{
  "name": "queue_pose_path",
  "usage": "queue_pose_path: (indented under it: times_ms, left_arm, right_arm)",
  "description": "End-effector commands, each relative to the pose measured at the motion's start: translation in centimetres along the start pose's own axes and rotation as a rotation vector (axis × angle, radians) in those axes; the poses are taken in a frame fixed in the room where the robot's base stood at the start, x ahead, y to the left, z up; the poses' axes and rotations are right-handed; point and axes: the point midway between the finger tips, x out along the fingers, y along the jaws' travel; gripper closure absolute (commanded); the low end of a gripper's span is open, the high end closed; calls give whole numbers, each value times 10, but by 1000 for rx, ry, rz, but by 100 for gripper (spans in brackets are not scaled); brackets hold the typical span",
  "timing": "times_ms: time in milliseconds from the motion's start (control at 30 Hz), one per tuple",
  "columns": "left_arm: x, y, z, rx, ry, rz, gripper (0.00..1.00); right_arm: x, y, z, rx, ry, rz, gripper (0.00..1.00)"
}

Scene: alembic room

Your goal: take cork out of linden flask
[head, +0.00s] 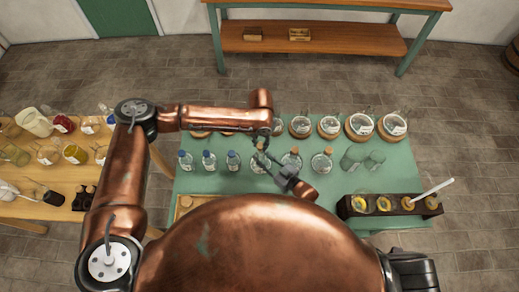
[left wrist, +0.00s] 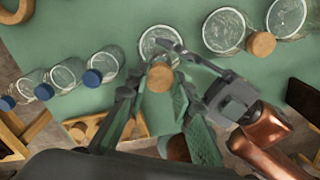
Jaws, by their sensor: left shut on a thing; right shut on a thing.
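A clear round flask (head: 257,168) stands on the green table, leftmost of three corked flasks, and shows in the left wrist view (left wrist: 152,42). Its brown cork (left wrist: 160,78) is between the fingers of my left gripper (left wrist: 158,88), which is shut on it from above. My right gripper (left wrist: 180,56) comes in from the right, shut on the flask around its neck. Both grippers meet over the flask in the head view, partly hiding it. I cannot tell whether the cork is seated or raised. The label is not readable.
Two corked flasks (head: 292,159) stand close on the right; blue-capped bottles (head: 208,160) stand on the left. Jars (head: 330,126) line the far edge. A dark rack (head: 372,206) with a white stick is at the right. A wooden table (head: 35,208) holds more glassware.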

Motion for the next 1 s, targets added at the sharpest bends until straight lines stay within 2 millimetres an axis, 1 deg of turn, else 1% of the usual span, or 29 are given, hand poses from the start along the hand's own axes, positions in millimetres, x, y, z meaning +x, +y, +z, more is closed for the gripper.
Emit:
queue_pose_path:
  times_ms: [400, 667, 700, 933, 1000]
  left_arm:
    - [-12, 0, 0, 0, 0, -1, 100]
    - [-12, 0, 0, 0, 0, -1, 100]
    - [-12, 0, 0, 0, 0, -1, 100]
    - [-12, 0, 0, 0, 0, -1, 100]
    - [-12, 0, 0, 0, 0, -1, 100]
  right_arm:
    - [0, 0, 1, 1, -1, 0, 95]
    - [0, 0, 1, 1, -1, 0, 95]
    - [0, 0, -1, 0, 2, 0, 73]
    - [0, 0, 0, 0, 1, 0, 57]
    - [0, 0, 0, 0, 1, 0, 56]
